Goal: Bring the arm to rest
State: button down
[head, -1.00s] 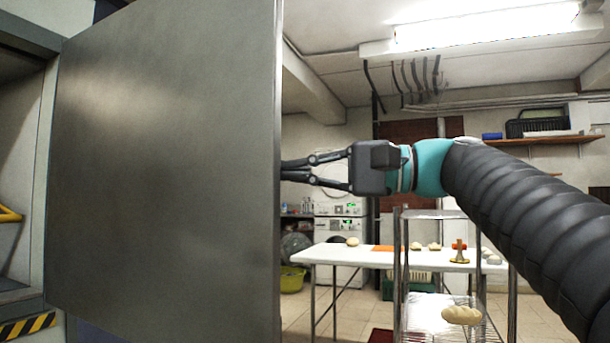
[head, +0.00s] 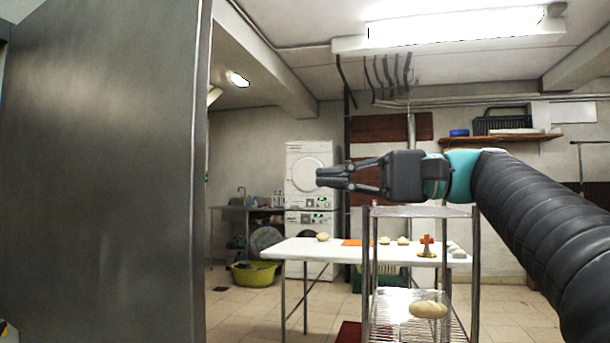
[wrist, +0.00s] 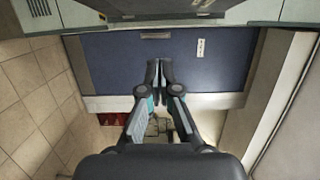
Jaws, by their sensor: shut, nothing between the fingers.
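My gripper (head: 320,177) is shut and empty. In the head view it is raised in the air at the middle right, with its fingers pointing left. A gap separates it from the edge of the large grey metal door (head: 105,170) that stands on the left. In the wrist view the fingertips (wrist: 157,66) are together in front of a dark blue panel (wrist: 120,58).
A wire shelf rack (head: 420,212) with a loaf (head: 428,310) stands below my arm. Behind it is a white table (head: 290,247) with several small items. A yellow-green tub (head: 254,275) sits on the tiled floor. Stacked white machines (head: 306,165) stand at the back.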

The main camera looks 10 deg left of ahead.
jog(key=shift+d, duration=0.85)
jog(key=w+d+f+m+t+h, duration=0.1)
jog(key=w+f+m+t+h, duration=0.15)
jog(key=w+f+t, duration=0.4)
jog(key=w+d+f+m+h, duration=0.1)
jog(key=d+f+h, duration=0.15)
jog(key=f, duration=0.55)
jog(key=d+f+m+h, duration=0.2)
jog(key=f+h, duration=0.1)
jog(key=f, duration=0.6)
jog(key=s+d+f+n+h, duration=0.1)
jog(key=s+d+f+h, duration=0.15)
jog(key=f, duration=0.25)
jog(key=s+d+f+h+p, duration=0.1)
jog(key=s+d+f+h, duration=0.1)
jog(key=s+f, duration=0.25)
jog(key=s+d+f+n+h, duration=0.1)
jog(key=s+d+f+h, duration=0.15)
jog(key=f, duration=0.35)
jog(key=s+d+f+n+h+p, duration=0.1)
jog(key=s+f, duration=0.1)
jog(key=s, duration=0.4)
jog(key=s+d+f+n+h+p, duration=0.1)
jog(key=s+f+n+h, duration=0.1)
jog(key=s, duration=0.5)
jog(key=shift+d+f, duration=0.3)
jog(key=shift+f, duration=0.55)
jog(key=shift+s, duration=0.1)
